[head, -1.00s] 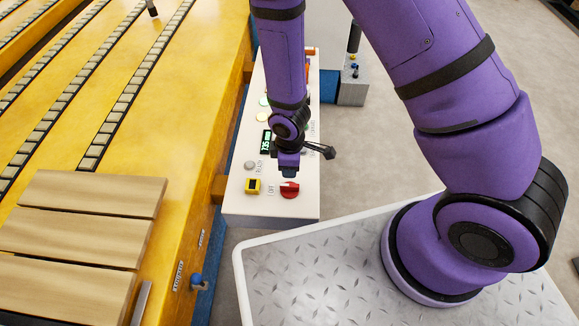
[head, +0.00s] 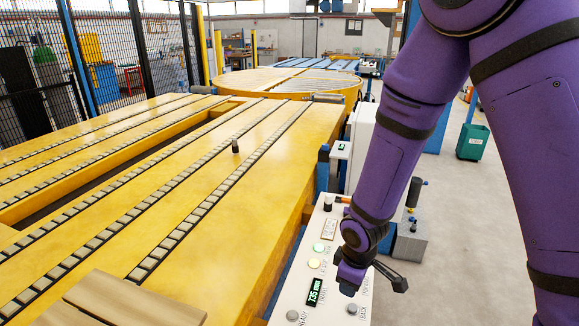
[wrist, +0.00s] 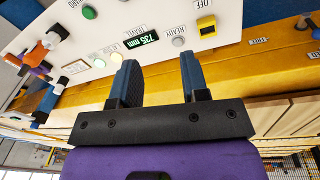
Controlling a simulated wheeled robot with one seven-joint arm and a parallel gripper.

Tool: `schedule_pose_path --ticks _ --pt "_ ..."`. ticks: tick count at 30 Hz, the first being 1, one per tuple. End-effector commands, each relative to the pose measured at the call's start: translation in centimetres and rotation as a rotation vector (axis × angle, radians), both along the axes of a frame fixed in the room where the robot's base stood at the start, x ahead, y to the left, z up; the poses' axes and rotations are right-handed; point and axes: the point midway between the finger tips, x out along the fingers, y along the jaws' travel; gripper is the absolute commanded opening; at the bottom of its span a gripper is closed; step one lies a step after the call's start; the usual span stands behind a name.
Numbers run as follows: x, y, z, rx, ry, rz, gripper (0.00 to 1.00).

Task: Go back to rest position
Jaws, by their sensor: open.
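My gripper (head: 352,281) hangs from my purple arm over the white control panel (head: 292,277). In the wrist view my gripper (wrist: 160,72) shows two dark blue fingers spread apart with nothing between them. The panel (wrist: 105,55) shows upside down beyond the fingers, with a green 735 mm display (wrist: 142,40), a grey ready button (wrist: 179,42), a yellow block (wrist: 207,26) and a green button (wrist: 89,12). In the head view the same display (head: 314,292) is left of my gripper. The fingers appear apart from the panel.
A yellow conveyor (head: 200,215) with rows of rollers runs along the left, with wooden boards (head: 130,300) at its near end. A round yellow turntable (head: 285,84) is behind. Grey floor (head: 455,215) lies open at right, with a green bin (head: 473,142) farther back.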

Motion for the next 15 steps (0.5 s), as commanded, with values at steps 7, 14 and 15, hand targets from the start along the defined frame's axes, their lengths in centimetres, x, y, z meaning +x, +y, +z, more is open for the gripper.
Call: schedule_pose_path --ticks 7,14,15 --pt "1.0 -3.2 8.6 0.027 -0.074 -0.189 0.41" --pt "0.1 -6.4 15.7 0.059 -0.131 -0.357 0.41" --pt "-0.3 -6.9 16.9 0.066 -0.139 -0.385 0.41"
